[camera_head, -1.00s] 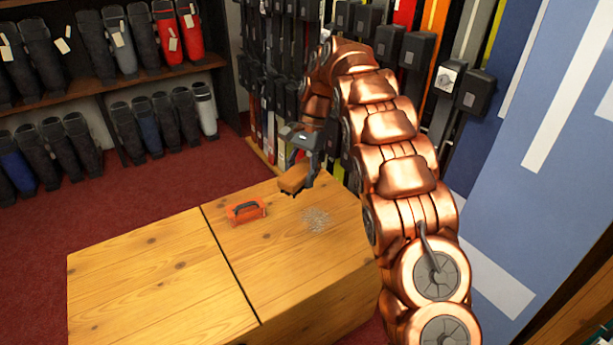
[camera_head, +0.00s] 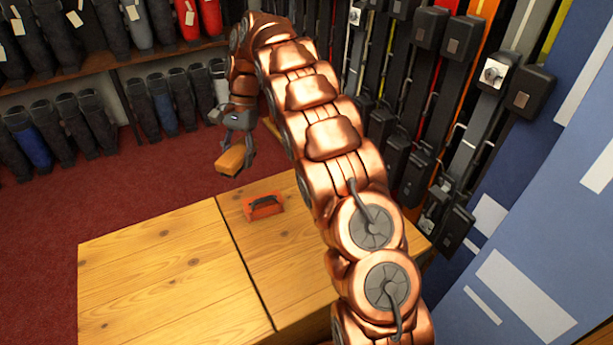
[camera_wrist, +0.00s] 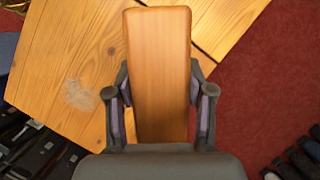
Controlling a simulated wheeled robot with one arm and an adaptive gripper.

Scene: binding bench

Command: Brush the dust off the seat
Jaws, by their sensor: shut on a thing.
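The bench seat (camera_head: 150,285) is a pale wooden top in two panels. My gripper (camera_head: 236,155) is shut on a wooden brush block (camera_head: 230,162), held in the air near the seat's far edge in the head view. In the wrist view my gripper (camera_wrist: 160,91) has a finger on each side of the brush block (camera_wrist: 158,60); its bristles are hidden. A grey patch of dust (camera_wrist: 80,95) lies on the seat (camera_wrist: 60,45), left of the brush in the wrist view. In the head view my arm hides that patch.
An orange-red object with a dark handle (camera_head: 263,206) sits on the seat near the panel seam. Boots fill the shelf (camera_head: 115,65) at the back left. Skis with bindings (camera_head: 440,110) stand behind my arm. Red carpet (camera_head: 150,190) is open beyond the bench.

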